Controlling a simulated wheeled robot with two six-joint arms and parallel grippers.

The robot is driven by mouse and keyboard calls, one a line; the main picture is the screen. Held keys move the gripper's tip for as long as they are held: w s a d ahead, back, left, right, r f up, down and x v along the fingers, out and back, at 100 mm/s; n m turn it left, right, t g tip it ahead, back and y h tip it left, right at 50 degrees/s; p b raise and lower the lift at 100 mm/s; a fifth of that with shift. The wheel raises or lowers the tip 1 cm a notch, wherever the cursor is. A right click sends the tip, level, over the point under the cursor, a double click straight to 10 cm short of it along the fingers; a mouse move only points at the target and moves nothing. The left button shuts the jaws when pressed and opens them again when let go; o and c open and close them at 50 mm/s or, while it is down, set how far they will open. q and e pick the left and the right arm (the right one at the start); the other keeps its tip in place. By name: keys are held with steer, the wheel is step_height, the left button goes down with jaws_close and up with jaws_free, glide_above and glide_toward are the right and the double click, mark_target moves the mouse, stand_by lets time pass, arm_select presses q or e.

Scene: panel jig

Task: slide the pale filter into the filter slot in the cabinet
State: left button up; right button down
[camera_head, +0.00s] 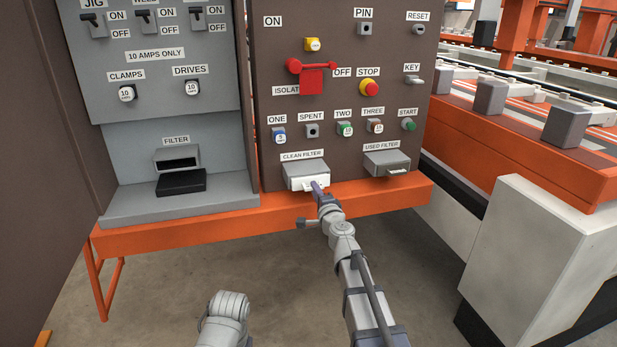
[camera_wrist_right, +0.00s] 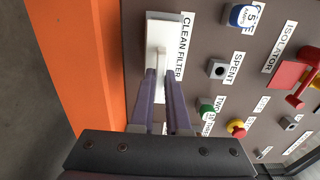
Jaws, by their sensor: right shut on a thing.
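The pale filter (camera_head: 312,185) shows as a white edge at the front of the grey CLEAN FILTER holder (camera_head: 306,169) on the brown panel. In the right wrist view the pale filter (camera_wrist_right: 161,62) has a narrow tab between the fingertips. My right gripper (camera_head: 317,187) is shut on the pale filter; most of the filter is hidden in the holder. The filter slot (camera_head: 179,163) is a dark opening in a grey housing under the FILTER label, in the open cabinet at left. A flat black piece (camera_head: 181,182) lies in front of it. My left gripper is out of view.
The USED FILTER holder (camera_head: 387,163) is right of the clean one. Buttons and a red isolator handle (camera_head: 314,72) are above. An orange beam (camera_head: 240,222) runs under the panel. A white block (camera_head: 530,250) stands at right.

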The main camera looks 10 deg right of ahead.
steer(key=shift+s, duration=0.15)
steer(key=s, duration=0.9)
steer(key=shift+s+d, duration=0.15)
steer(key=shift+s, duration=0.1)
stand_by(1.0)
